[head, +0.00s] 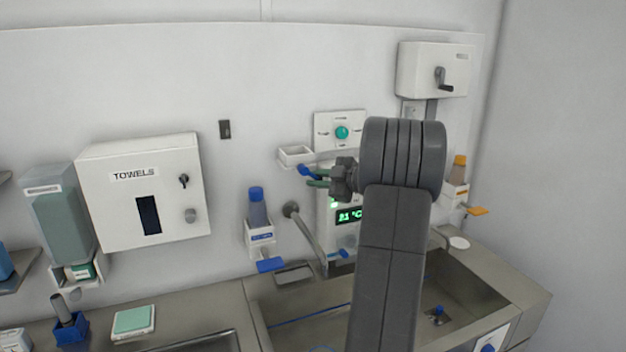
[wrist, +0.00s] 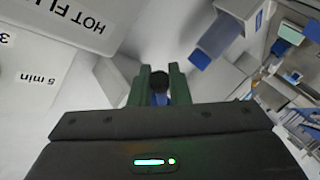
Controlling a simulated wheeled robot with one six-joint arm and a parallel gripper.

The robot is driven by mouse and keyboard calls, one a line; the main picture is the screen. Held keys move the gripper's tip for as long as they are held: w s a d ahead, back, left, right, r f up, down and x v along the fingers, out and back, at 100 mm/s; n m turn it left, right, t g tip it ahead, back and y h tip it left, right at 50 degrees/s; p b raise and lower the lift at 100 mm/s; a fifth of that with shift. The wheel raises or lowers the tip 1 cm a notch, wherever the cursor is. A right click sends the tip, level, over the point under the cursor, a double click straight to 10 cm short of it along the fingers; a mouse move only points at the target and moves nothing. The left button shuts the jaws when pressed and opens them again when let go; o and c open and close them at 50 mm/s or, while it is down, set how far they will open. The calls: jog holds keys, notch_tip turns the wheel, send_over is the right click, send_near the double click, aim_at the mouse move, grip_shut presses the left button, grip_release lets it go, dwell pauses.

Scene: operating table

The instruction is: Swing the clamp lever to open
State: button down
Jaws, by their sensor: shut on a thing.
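My gripper (head: 316,177) reaches left across the front of the wall unit above the sink. Its green fingers are shut on a blue-ended lever (head: 304,170), which sticks out at the fingertips. In the wrist view, the fingers (wrist: 158,84) close around a blue piece (wrist: 158,99) with a dark round end (wrist: 158,81). This looks like the clamp lever, but its pivot and the clamp are hidden, so I cannot tell how far it is swung.
The wall unit (head: 325,121) has a green button and a lit display. A white holder (head: 295,152) is close to the fingers. A tap (head: 307,232) stands below, over the steel sink (head: 465,285). A towel box (head: 150,200) hangs left, a crank box (head: 420,68) upper right.

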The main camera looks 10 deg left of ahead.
jog(key=shift+d+r+n+h, duration=0.1)
jog(key=shift+r+n+h, duration=0.2)
jog(key=c, duration=1.4)
grip_release()
jog(key=shift+o, duration=0.2)
jog(key=shift+r, duration=0.1)
